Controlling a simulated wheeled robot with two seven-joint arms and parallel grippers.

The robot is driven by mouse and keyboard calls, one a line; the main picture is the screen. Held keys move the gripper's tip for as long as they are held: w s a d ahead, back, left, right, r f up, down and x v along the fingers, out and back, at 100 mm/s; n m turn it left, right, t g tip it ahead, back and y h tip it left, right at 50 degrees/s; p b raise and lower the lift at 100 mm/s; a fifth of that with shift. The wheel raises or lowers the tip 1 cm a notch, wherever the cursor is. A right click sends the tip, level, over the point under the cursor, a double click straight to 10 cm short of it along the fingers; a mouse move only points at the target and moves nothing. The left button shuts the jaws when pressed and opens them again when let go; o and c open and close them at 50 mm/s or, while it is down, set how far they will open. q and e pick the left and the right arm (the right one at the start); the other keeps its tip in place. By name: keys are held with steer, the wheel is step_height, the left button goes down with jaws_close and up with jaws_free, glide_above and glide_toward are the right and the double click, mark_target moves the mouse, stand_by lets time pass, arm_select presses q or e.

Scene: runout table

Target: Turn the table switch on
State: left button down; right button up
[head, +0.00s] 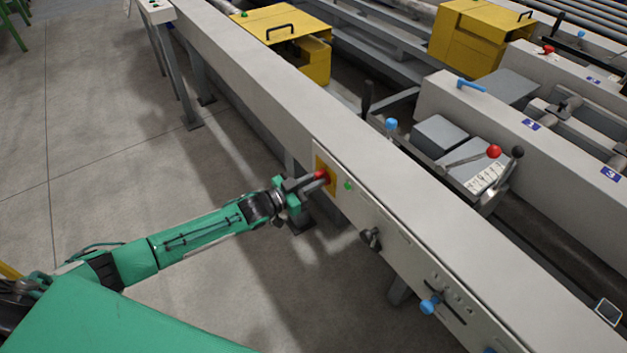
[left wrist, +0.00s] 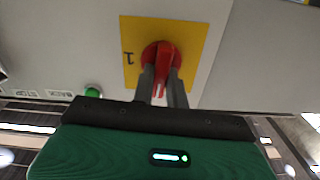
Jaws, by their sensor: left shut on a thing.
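The table switch is a red rotary knob (head: 321,175) on a yellow plate (head: 331,186) on the side panel of the long grey table. In the left wrist view the red knob (left wrist: 162,62) sits in the middle of the yellow plate (left wrist: 190,38), with a "1" mark to its left. My left gripper (head: 318,180) reaches the panel from the left and is shut on the knob; its two fingers (left wrist: 163,80) lie on either side of the red handle. The fingers hide part of the knob. My right gripper is not in view.
A green button (head: 348,186) is right beside the plate; it also shows in the left wrist view (left wrist: 93,91). A black knob (head: 370,238) and a blue-knobbed lever (head: 430,306) are farther along the panel. The floor (head: 120,130) left of the table is clear.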

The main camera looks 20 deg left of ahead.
arm_select(q)
steer(key=m+b, duration=0.1)
steer(key=m, duration=1)
steer(key=f+m+b, duration=0.1)
steer(key=m, duration=0.5)
steer(key=shift+s+d+b, duration=0.3)
steer(key=shift+b, duration=0.05)
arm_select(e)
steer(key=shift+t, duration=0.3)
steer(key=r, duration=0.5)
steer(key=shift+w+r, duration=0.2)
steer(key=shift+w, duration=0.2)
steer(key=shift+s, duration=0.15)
